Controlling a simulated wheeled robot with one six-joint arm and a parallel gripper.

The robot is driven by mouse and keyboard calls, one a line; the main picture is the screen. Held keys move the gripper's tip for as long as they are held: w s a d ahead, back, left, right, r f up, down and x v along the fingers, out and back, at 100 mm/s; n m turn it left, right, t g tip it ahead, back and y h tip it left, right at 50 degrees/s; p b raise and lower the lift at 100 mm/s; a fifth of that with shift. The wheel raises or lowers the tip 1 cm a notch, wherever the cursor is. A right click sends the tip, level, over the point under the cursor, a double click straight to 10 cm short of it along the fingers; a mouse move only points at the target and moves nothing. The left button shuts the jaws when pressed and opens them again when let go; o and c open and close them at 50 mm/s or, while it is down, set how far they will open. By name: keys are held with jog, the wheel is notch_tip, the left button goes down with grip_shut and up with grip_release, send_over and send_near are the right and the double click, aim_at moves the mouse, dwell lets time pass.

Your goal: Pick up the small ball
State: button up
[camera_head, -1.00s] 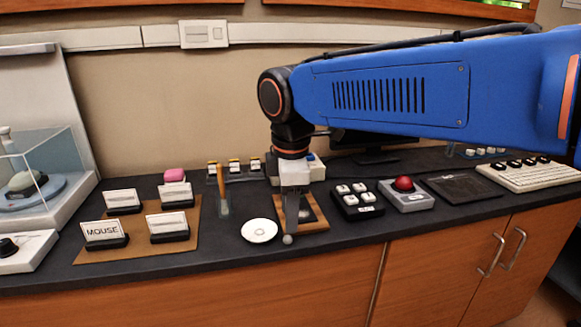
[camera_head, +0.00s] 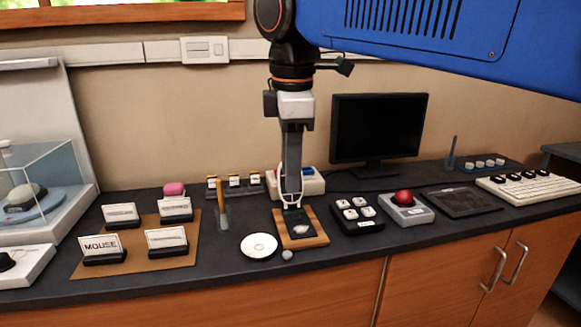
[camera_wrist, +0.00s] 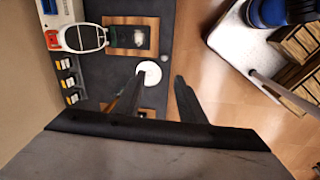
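A small grey ball (camera_head: 287,255) lies on the dark counter near its front edge, right of a white round plate (camera_head: 259,246). In the wrist view the ball (camera_wrist: 165,57) shows near the counter edge, beyond the fingertips. My gripper (camera_head: 292,203) hangs pointing down, above and behind the ball, over a wooden board. In the wrist view my gripper's two dark fingers (camera_wrist: 160,74) are well apart with nothing between them. The ball is not touched by my gripper.
A wooden board with a dark device (camera_head: 304,238) lies behind the ball. A button pad (camera_head: 357,213) and a red trackball (camera_head: 403,196) stand to the right. Labelled stands sit on a brown board (camera_head: 146,267) at left. A monitor (camera_head: 377,128) stands behind.

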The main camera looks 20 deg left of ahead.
aim_at(287, 252)
jog(key=c, duration=0.3)
jog(key=s+a+f+m+t+h, duration=0.1)
jog(key=s+f+m+t, duration=0.15)
jog(key=m, duration=0.95)
jog(key=s+a+f+m+t, duration=0.1)
jog(key=s+m, duration=0.2)
jog(key=m, duration=0.8)
jog(key=x, duration=1.1)
jog(key=s+x, duration=0.1)
jog(key=x, duration=0.4)
jog(key=shift+d+f, duration=0.15)
jog(key=shift+f, duration=0.35)
grip_shut()
